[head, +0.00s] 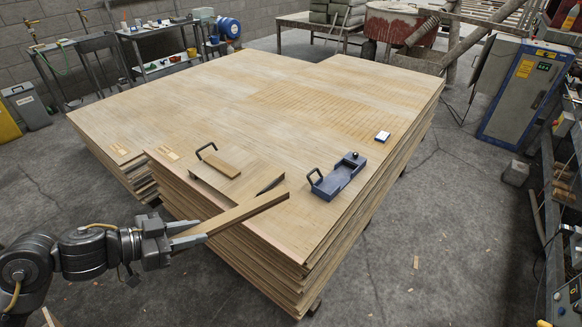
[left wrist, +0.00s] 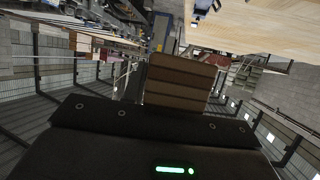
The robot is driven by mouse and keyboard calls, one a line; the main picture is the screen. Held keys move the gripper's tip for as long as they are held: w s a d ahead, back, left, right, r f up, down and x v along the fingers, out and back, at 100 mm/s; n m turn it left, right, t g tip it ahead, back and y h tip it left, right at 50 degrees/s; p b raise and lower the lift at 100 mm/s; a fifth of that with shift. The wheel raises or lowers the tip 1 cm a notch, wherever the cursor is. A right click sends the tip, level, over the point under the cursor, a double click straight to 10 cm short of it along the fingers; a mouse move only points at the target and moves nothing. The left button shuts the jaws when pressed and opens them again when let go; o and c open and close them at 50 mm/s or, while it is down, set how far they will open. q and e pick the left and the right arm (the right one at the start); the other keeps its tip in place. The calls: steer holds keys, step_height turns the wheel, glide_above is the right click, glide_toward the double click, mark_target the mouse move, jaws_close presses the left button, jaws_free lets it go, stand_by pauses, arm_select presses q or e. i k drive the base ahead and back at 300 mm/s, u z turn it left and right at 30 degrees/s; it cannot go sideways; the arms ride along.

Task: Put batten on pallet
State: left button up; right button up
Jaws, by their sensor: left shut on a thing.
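My left gripper (head: 178,238) comes in from the left in the head view and is shut on a pale wooden batten (head: 238,212). The batten reaches out to the right and slightly up, over the near edge of the veneer stack (head: 330,110). I cannot tell whether it touches the stack's top. In the left wrist view a brown ridged block (left wrist: 180,82) stands in front of the dark gripper body; I cannot tell if it is the batten. A dark support foot (head: 316,306) shows under the stack's near corner; no pallet is clearly visible. My right gripper is out of view.
On the stack lie a wooden block with a black handle (head: 221,164), a blue tool (head: 338,178) and a small white-and-blue box (head: 382,137). A blue cabinet (head: 520,95) stands at the right. The floor (head: 440,230) right of the stack is mostly clear.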

mark_target(245, 176)
steer(key=z, duration=0.25)
steer(key=i, duration=1)
steer(key=u, duration=0.05)
